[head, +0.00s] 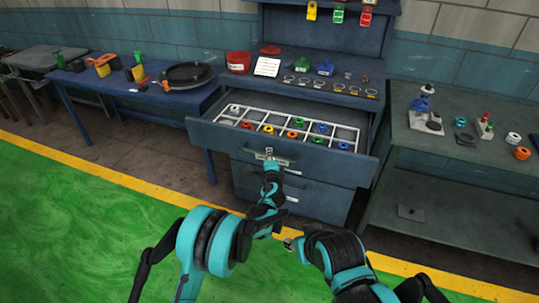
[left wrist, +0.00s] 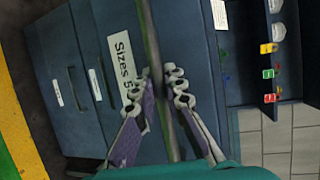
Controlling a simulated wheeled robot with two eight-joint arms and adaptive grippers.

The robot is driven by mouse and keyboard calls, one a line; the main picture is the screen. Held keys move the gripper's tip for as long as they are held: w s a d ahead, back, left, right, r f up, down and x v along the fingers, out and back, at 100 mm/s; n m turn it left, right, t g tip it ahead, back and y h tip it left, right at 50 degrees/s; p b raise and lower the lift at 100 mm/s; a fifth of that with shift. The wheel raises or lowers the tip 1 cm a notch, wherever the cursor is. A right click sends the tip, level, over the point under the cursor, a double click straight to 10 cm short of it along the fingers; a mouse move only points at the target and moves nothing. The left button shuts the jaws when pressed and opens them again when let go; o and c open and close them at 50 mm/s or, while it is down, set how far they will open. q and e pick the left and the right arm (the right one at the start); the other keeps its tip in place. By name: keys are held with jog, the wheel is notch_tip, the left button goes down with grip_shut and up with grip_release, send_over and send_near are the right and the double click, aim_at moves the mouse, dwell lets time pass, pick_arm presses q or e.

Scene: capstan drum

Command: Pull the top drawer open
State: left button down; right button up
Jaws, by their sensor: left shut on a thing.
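The top drawer (head: 262,148) of the blue cabinet stands pulled out, so its inside shows. It holds a white divider grid with several coloured pieces in its compartments. My left gripper (head: 270,161) is at the middle of the drawer front, shut on the drawer's handle (head: 289,167). In the left wrist view my left gripper (left wrist: 176,95) has its fingers on both sides of the bar-like handle (left wrist: 150,40), beside a white label (left wrist: 124,67) reading "Sizes 5". My right gripper (head: 291,243) is low in the head view, apart from the cabinet; its jaws are too small to read.
Lower drawers (head: 290,191) sit beneath the open one. A blue table (head: 90,82) with a black turntable stands at left. A grey bench (head: 480,165) with small parts stands close at right. Green floor (head: 70,210) with a yellow line is clear in front.

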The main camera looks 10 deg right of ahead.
pick_arm(q)
jog(key=c, duration=1.6)
grip_release()
jog(key=v, duration=1.2)
